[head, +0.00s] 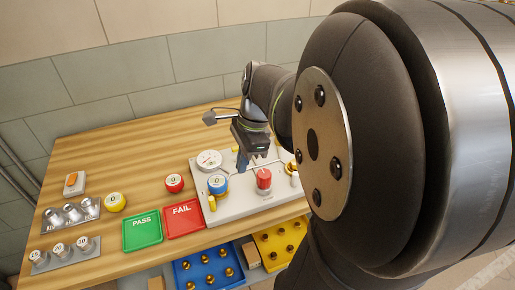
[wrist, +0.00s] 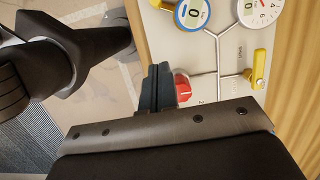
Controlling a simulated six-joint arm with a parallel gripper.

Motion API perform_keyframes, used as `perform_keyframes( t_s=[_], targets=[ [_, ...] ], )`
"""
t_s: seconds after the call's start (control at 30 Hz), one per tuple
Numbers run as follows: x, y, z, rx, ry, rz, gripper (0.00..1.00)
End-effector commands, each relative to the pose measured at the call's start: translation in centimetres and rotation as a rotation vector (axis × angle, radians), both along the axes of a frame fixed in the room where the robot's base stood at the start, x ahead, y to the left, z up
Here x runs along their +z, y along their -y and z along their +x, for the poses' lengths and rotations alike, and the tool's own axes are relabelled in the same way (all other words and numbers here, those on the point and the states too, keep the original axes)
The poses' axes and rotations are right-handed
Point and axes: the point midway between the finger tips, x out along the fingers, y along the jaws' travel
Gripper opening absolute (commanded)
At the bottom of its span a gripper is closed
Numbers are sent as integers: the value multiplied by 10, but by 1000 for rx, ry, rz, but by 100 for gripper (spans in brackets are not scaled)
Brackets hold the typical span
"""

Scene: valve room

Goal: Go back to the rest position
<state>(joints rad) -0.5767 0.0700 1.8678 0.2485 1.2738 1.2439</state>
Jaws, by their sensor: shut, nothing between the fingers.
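My gripper (head: 243,160) is over the white valve panel (head: 236,204) on the wooden table in the head view. Its fingers (wrist: 158,88) are shut with nothing between them in the wrist view. A red knob (head: 264,179) on the panel is just to the right of the gripper in the head view; in the wrist view it (wrist: 183,88) is partly hidden behind the fingers. I cannot tell whether they touch. A blue-ringed dial (head: 218,184) is at the left of the knob. My forearm hides the panel's right end.
A white gauge (head: 209,160) and yellow levers (head: 212,203) stand on the panel. Green PASS (head: 142,231) and red FAIL (head: 184,218) trays lie left of it. Blue (head: 183,279) and yellow (head: 264,246) bins sit below the front edge. A tiled wall (head: 120,73) is behind.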

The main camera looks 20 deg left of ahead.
Motion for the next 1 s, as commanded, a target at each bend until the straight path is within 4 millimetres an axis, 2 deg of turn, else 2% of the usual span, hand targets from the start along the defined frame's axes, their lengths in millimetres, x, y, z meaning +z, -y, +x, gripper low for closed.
perform_keyframes(
  t_s=[0.2,0.63,0.77,1.0],
  targets=[
    [4,1,1,-1,0,1,0],
    [0,0,0,-1,-2,0,0],
    [-15,-2,-3,0,-3,-2,0],
    [-60,-11,-11,0,-5,-2,0]
  ],
)
